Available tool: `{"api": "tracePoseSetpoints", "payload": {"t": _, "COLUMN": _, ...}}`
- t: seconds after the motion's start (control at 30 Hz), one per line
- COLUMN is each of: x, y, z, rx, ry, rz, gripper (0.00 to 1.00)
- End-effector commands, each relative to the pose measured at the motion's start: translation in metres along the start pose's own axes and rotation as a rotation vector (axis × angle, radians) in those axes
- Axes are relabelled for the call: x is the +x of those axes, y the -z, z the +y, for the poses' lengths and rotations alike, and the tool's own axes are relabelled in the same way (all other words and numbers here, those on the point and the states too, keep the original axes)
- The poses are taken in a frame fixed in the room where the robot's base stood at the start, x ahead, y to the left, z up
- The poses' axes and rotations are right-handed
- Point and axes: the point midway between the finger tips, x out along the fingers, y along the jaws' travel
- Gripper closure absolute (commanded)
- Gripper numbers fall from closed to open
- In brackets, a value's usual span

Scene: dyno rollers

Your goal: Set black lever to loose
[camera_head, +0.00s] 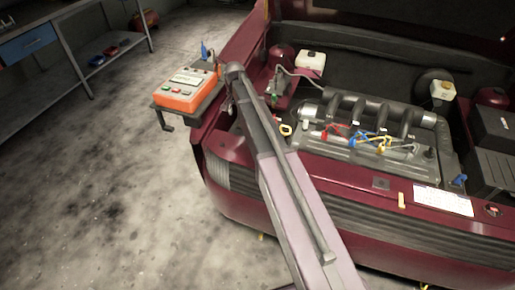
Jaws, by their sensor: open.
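I cannot clearly make out the black lever. A small dark upright part (274,82) stands at the left of the engine bay, but I cannot tell whether it is a lever. My arm reaches up from the bottom across the car's front left corner. My gripper (207,64) is small and dark at the arm's far end, above the back of an orange device (176,98). Its jaws are open, and I see nothing held in them. A blue tip (204,50) shows right behind the gripper.
The orange device sits on a dark shelf (161,112) beside the dark red car (222,150). The engine (375,125) carries coloured wires. A white label (443,201) lies on the front panel. A workbench (62,22) stands at upper left. The floor at left is clear.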

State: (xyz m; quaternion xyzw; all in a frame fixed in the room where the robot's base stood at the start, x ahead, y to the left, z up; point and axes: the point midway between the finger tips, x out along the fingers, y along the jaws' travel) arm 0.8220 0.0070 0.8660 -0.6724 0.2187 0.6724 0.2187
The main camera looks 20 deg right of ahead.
Motion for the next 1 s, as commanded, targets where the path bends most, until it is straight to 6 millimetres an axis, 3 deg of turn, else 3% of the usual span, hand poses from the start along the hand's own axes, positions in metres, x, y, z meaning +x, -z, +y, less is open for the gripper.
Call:
{"api": "tracePoseSetpoints", "payload": {"t": 0.63, "x": -0.057, "y": 0.0, "z": 0.0, "rx": 0.0, "ry": 0.0, "rz": 0.0, "gripper": 0.34}}
{"api": "tracePoseSetpoints", "payload": {"t": 1.0, "x": -0.051, "y": -0.044, "z": 0.034, "rx": -0.113, "ry": 0.0, "rz": 0.0, "gripper": 0.34}}
